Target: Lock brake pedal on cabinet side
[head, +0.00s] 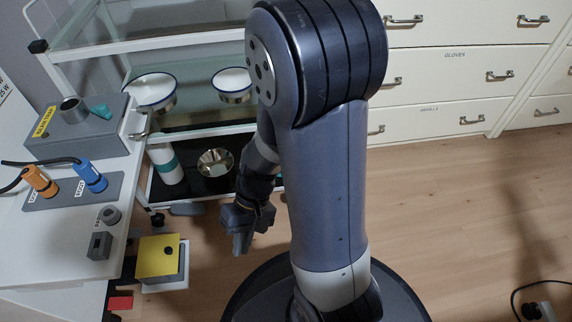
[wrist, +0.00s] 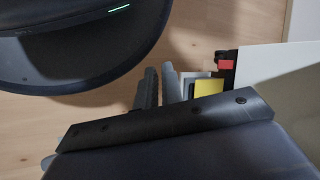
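The pedal is right of the fingers there.
A yellow-topped box (head: 158,257) stands close to the pedal. A trolley (head: 185,190) with bowls stands behind. Cream drawers (head: 450,95) line the back.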

